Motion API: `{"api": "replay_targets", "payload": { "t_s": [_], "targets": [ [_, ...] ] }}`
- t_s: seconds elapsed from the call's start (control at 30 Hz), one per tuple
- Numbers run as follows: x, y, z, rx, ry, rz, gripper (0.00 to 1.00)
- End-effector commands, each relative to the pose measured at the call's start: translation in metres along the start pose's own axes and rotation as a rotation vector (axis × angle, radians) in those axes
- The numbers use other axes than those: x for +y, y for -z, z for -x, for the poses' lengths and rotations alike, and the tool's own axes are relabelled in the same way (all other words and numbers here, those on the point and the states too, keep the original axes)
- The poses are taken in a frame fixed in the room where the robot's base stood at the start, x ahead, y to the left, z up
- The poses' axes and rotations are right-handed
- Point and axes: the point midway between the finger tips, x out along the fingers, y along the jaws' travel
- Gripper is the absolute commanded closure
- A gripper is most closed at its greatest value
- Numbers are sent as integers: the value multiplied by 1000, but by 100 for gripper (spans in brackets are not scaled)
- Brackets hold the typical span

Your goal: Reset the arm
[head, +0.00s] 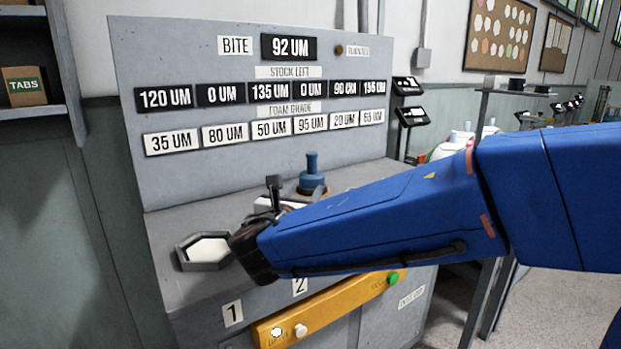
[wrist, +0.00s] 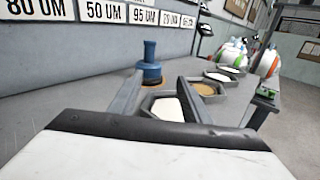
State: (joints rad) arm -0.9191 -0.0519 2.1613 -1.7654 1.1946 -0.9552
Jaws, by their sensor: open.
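My blue arm reaches in from the right of the head view, and its black wrist hangs over the grey press console (head: 190,285). My gripper (wrist: 162,80) shows in the wrist view with its two grey fingers apart. In the head view the arm and wrist hide most of the gripper. A blue knobbed piece (head: 311,175) stands upright on the console just beyond the gripper; it also shows beyond the left finger in the wrist view (wrist: 150,65).
A hexagonal tray with a white pad (head: 205,250) lies left of my wrist. More hexagonal trays (wrist: 208,90) line the console ahead. The upright panel (head: 160,75) with number plates rises behind. A yellow button bar (head: 340,312) crosses the front.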

Motion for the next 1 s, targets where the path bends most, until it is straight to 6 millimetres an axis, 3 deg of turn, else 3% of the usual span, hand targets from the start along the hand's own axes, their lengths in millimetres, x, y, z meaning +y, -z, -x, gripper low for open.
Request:
{"api": "replay_targets", "payload": {
  "t_s": [0.37, 0.57, 0.8, 1.0],
  "targets": [
    [-85, 13, -15, 110, 162, -194, 57],
    [-165, 31, -14, 202, 331, -407, 57],
    [-281, 71, 19, 316, 637, -824, 57],
    [-346, 107, 68, 361, 888, -1200, 57]
  ]
}}
